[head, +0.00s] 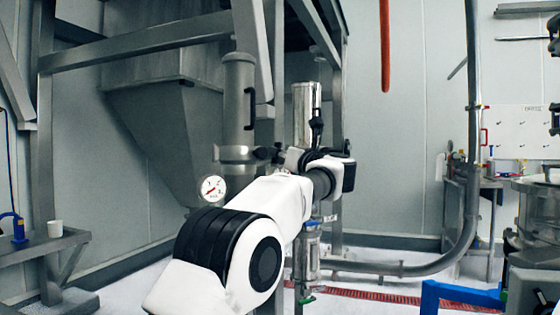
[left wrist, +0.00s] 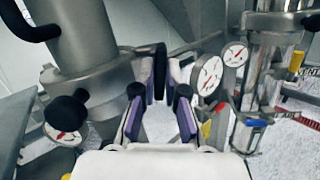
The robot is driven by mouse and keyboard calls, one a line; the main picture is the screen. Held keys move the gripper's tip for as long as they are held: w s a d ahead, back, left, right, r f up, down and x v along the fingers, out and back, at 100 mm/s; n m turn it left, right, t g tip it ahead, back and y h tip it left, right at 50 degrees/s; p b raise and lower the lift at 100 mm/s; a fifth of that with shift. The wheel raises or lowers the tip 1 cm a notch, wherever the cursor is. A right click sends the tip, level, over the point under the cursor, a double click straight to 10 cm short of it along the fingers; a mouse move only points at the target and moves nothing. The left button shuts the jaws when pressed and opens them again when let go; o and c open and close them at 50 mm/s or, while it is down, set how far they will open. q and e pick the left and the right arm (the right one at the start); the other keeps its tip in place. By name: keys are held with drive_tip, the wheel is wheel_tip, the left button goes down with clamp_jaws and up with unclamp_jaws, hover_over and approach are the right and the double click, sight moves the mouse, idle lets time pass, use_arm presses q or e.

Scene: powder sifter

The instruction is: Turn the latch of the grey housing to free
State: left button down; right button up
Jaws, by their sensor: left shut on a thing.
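The grey housing (head: 238,105) is an upright cylinder with a black side handle, left of centre in the head view. Its lower body and clamp ring fill the left of the left wrist view (left wrist: 92,45). My left gripper (head: 281,155) is at the right side of this housing, by its collar. In the left wrist view its two purple-lined fingers (left wrist: 160,84) close at their tips on an upright black latch grip (left wrist: 160,62). The latch's joint with the housing is partly hidden by the fingers. My right gripper is not in view.
A shiny cylinder (head: 306,108) stands close on the right, behind my left wrist. A pressure gauge (head: 212,188) sits below the grey housing; more gauges (left wrist: 208,76) are right of my fingers. Steel frame posts (head: 45,150) flank the hopper (head: 165,120).

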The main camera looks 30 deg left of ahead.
use_arm(q)
drive_tip(key=shift+n+g, duration=0.4)
drive_tip(key=shift+n, duration=1)
drive_tip(key=c, duration=1.2)
unclamp_jaws()
drive_tip(key=v, duration=1.2)
drive_tip(key=shift+w+f, duration=0.15)
drive_tip(key=shift+f, duration=0.1)
